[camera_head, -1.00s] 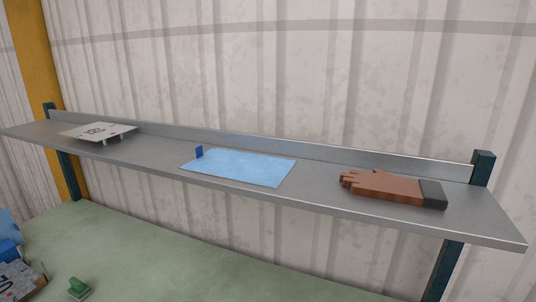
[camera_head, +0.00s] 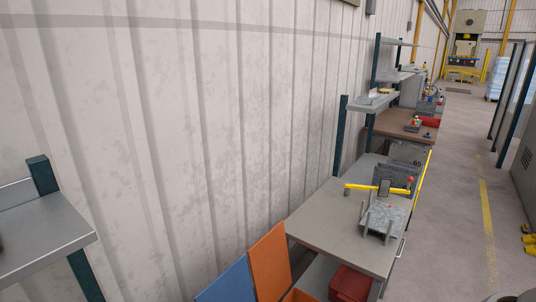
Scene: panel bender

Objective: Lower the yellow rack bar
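A short yellow bar (camera_head: 365,187) lies roughly level over a grey metal fixture on a workbench right of centre. A longer, thin yellow bar (camera_head: 422,180) slants upward at the bench's right side. I cannot tell which of these, if either, is the rack bar. A small red knob (camera_head: 410,180) shows between them. The grey fixture (camera_head: 384,217) has upright posts and a plate. Neither of my grippers shows in the head view.
The grey workbench (camera_head: 325,222) stands along the corrugated wall. Orange (camera_head: 270,262) and blue (camera_head: 230,284) panels lean at its left end, and a red bin (camera_head: 350,283) sits below. A metal shelf (camera_head: 45,232) is at left. The aisle floor (camera_head: 456,200) on the right looks clear.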

